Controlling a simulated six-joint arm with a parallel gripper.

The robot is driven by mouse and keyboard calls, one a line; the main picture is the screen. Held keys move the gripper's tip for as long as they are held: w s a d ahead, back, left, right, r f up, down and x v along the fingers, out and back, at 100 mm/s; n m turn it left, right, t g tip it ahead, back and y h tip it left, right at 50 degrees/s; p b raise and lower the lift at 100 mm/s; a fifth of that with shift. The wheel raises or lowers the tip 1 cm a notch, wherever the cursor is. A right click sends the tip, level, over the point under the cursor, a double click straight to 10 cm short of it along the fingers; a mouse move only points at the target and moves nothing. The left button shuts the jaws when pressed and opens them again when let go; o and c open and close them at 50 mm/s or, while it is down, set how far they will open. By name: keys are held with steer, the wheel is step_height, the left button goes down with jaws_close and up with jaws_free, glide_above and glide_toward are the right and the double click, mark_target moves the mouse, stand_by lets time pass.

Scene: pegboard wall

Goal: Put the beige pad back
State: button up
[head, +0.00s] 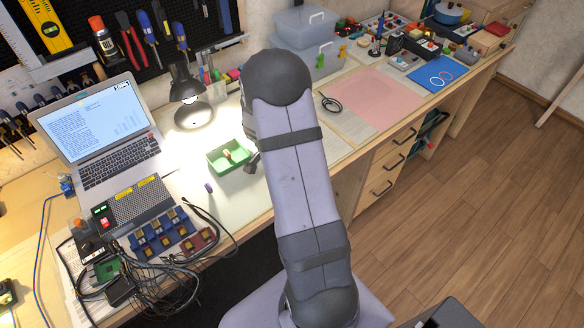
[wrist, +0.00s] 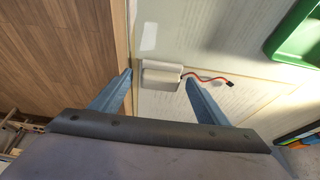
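In the wrist view a small off-white block (wrist: 160,76) lies on the table, with a short red and dark lead coming off its right side. A flat pale rectangle (wrist: 149,36) lies just above it in that view. I cannot tell for sure which of these is the beige pad. My gripper (wrist: 159,75) is open, with one blue-grey finger on each side of the block. No contact shows, and its height over the table is unclear. In the head view my arm hides the block and most of the gripper.
A green tray (head: 214,168) holding a small tan item stands left of my arm; its edge shows in the wrist view (wrist: 284,50). The lamp (head: 188,90), laptop (head: 95,130) and tangled cables (head: 150,290) are farther left. A pink mat (head: 372,98) lies right. The table edge borders the floor.

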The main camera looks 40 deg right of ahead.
steer(key=shift+r, duration=0.1)
steer(key=shift+r+p, duration=0.15)
steer(key=shift+p, duration=0.2)
steer(key=b+v, duration=0.2)
steer(key=v, duration=1)
steer(key=s+a+f+n+y, duration=0.1)
steer(key=s+a+n+y, duration=0.1)
steer(key=s+a+n, duration=0.5)
steer(key=s+a+f+n+y, duration=0.1)
steer(key=s+a+n+y, duration=0.1)
steer(key=s+a+n, duration=0.5)
steer(key=shift+s+a+f+n+y, duration=0.2)
steer(key=shift+a+n+y, duration=0.1)
steer(key=shift+a+n, duration=1.9)
steer(key=shift+a, duration=0.2)
step_height(320, 180, up, 4)
steer(key=p, duration=0.4)
steer(key=shift+r, duration=0.2)
